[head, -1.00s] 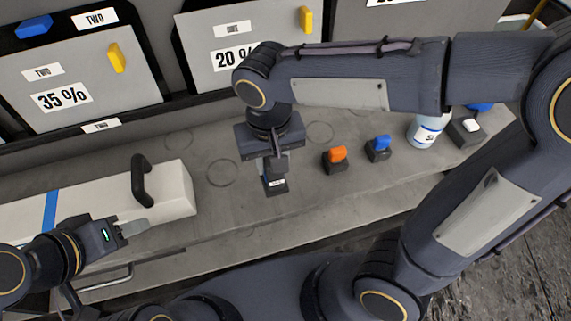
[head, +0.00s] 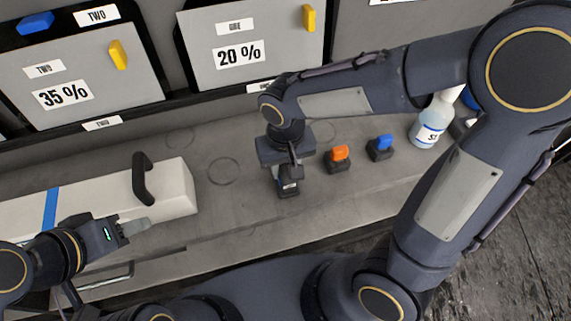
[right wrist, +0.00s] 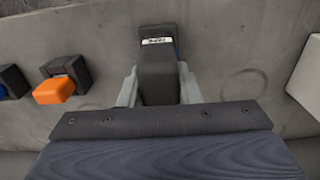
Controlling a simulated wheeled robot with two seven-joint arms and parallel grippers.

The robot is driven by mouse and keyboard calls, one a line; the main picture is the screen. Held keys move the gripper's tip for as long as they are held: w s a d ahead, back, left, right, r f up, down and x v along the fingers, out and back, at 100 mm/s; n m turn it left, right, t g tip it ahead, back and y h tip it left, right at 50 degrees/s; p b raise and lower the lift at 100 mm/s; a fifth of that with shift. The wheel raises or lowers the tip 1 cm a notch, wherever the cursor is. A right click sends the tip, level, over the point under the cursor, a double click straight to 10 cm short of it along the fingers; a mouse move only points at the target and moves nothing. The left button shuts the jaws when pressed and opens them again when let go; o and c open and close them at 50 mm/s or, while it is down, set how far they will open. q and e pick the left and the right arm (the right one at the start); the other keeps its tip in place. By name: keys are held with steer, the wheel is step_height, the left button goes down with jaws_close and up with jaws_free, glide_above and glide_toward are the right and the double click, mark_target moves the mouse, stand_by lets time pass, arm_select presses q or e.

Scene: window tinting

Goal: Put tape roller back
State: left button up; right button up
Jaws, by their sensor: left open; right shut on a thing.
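My right gripper (head: 289,174) is shut on the tape roller, a dark block with a small white label (head: 289,187). In the right wrist view the tape roller (right wrist: 158,75) sits between the two grey fingers, with a sliver of blue at its right side. It is over the grey bench, left of the orange-topped tool; I cannot tell whether it touches the bench. My left gripper (head: 142,226) is open and empty at the front of the long white box.
The orange tool (head: 339,153) and blue tool (head: 381,142) stand in dark holders to the right. A spray bottle (head: 431,122) is further right. The white box (head: 175,188) with a dark handle lies left. Panels marked 35 % (head: 85,88) and 20 % (head: 252,75) stand behind.

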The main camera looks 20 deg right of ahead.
steer(key=o, duration=1.1)
steer(key=shift+f, duration=0.1)
step_height(320, 180, up, 12)
steer(key=shift+r+p, duration=0.2)
steer(key=shift+p, duration=0.4)
steer(key=s+d+f+m+t+y, duration=0.2)
steer(key=s+d+t, duration=0.3)
steer(key=s+d, duration=0.5)
steer(key=shift+s+d+f+t+y, duration=0.15)
steer(key=shift+s+d+t+y, duration=0.25)
steer(key=shift+y, duration=0.5)
steer(key=shift+w, duration=0.1)
